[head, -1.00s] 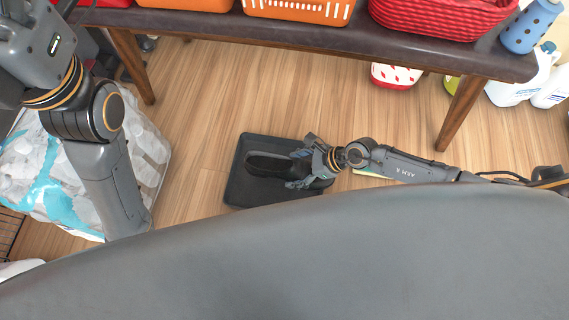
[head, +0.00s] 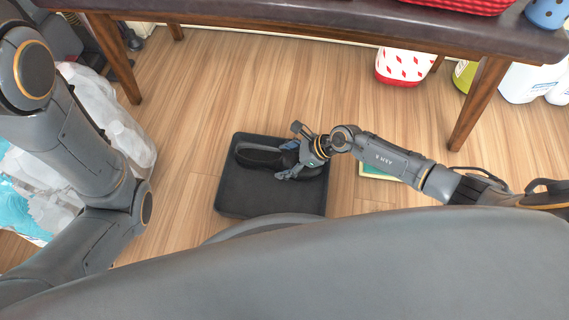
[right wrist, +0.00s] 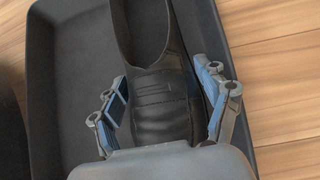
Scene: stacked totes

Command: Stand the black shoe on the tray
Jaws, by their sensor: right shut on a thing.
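The black shoe (head: 258,156) is over the back part of the dark tray (head: 262,200), opening up and lengthwise across it. I cannot tell whether its sole touches the tray. My right gripper (head: 297,157) is shut on the shoe from the right side. In the right wrist view the two blue-padded fingers of the gripper (right wrist: 165,103) flank the shoe (right wrist: 160,120), and the tray (right wrist: 62,60) shows around it. The gripper hides part of the shoe. My left arm shows at the left, but its gripper is out of view.
A wooden bench (head: 330,15) runs along the back. Under it are a red-and-white container (head: 398,68) and white bottles (head: 525,82). A plastic-wrapped pack (head: 105,120) stands on the left. A flat greenish thing (head: 382,172) lies right of the tray. Wood floor is clear behind the tray.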

